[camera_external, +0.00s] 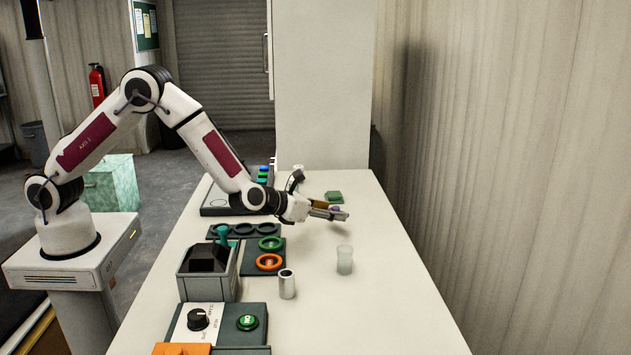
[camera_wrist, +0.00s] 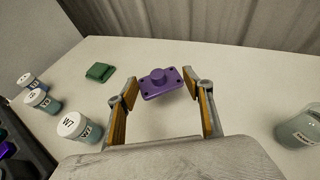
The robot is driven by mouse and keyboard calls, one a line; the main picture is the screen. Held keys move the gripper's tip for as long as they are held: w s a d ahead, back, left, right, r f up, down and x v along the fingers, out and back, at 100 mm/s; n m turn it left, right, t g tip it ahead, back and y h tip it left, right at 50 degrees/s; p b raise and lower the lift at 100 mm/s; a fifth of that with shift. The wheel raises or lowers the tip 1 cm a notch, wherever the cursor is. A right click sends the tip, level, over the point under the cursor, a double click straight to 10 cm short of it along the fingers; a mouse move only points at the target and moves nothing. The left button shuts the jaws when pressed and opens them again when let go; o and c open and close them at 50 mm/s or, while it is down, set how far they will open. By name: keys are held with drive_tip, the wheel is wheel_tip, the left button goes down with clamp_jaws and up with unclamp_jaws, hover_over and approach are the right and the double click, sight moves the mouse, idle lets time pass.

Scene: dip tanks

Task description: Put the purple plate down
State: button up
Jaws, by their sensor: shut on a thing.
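The purple plate (camera_wrist: 161,84) is a flat rectangular piece with small dark holes at its corners and a round knob on top. In the wrist view it sits between the tips of my gripper (camera_wrist: 164,96), which is shut on it. In the external view my gripper (camera_external: 329,213) is low over the white table, and only a small purple bit of the plate (camera_external: 335,208) shows at its fingers. I cannot tell whether the plate touches the table.
A green block (camera_external: 334,196) lies just beyond my gripper. A translucent cup (camera_external: 344,260) and a metal cylinder (camera_external: 287,284) stand nearer the camera. White-lidded jars (camera_wrist: 72,125) stand left in the wrist view. The table's right side (camera_external: 390,265) is clear.

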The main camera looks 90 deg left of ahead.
sight(329, 234)
drive_tip(key=shift+f, duration=0.6)
drive_tip(key=shift+f, duration=1.85)
drive_tip(key=shift+f, duration=0.15)
drive_tip(key=o, duration=1.2)
drive_tip(key=shift+o, duration=0.2)
drive_tip(key=shift+r, duration=0.2)
drive_tip(key=shift+v, duration=6)
